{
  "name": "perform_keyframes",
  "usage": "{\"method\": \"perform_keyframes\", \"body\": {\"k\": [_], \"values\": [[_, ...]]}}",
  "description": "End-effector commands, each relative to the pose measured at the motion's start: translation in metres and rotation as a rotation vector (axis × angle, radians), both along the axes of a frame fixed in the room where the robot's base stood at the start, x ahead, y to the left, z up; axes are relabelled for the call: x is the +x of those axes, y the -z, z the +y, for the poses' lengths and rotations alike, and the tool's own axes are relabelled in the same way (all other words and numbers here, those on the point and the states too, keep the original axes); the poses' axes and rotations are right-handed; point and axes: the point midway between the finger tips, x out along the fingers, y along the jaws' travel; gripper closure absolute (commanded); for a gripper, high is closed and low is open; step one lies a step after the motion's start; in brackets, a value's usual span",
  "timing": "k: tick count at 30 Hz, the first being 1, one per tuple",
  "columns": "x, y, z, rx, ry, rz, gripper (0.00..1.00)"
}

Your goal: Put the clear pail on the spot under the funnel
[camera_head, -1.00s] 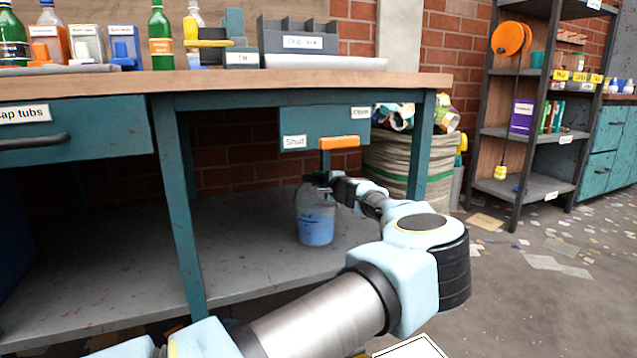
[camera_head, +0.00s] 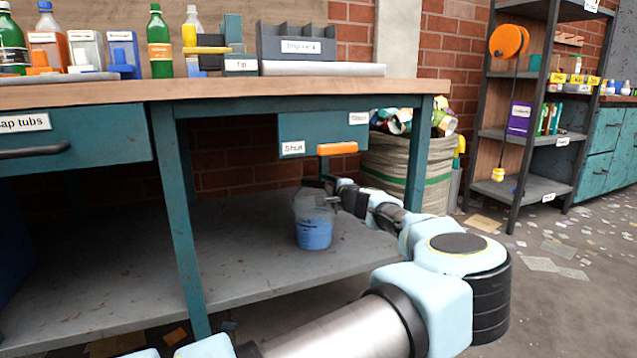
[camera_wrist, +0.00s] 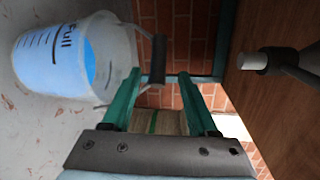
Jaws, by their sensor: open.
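The clear pail (camera_head: 313,232) stands upright on the grey lower shelf under the bench, with blue contents in it. In the wrist view the pail (camera_wrist: 75,60) fills the left side, with "Full" and level marks on its wall. Its handle has a dark grip (camera_wrist: 158,60), which shows between or just beyond my fingertips; I cannot tell which. My gripper (camera_wrist: 158,78) is open, beside the pail's rim. In the head view my gripper (camera_head: 328,193) is small, at the pail's upper right. No funnel is clearly visible; a grey nozzle-like end (camera_wrist: 252,61) shows at right in the wrist view.
A teal box (camera_head: 322,130) labelled "Shut" hangs under the bench top above the pail, with an orange handle (camera_head: 337,148). Bench legs (camera_head: 180,220) stand left and right. A sack of scrap (camera_head: 405,165) stands behind the right leg. The shelf's left part is clear.

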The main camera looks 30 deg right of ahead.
Motion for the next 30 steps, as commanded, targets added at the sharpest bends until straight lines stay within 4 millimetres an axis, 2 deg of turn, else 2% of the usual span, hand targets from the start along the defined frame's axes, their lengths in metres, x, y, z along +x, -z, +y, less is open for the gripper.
{"method": "perform_keyframes", "body": {"k": [1, 6, 12, 30], "values": [[-0.013, -0.005, 0.0, 0.002, 0.002, -0.001, 0.41], [-0.045, -0.009, 0.003, 0.001, 0.0, 0.0, 0.41], [-0.066, -0.01, 0.004, 0.001, 0.0, 0.0, 0.41], [-0.07, -0.009, 0.005, 0.0, -0.001, 0.0, 0.41]]}}
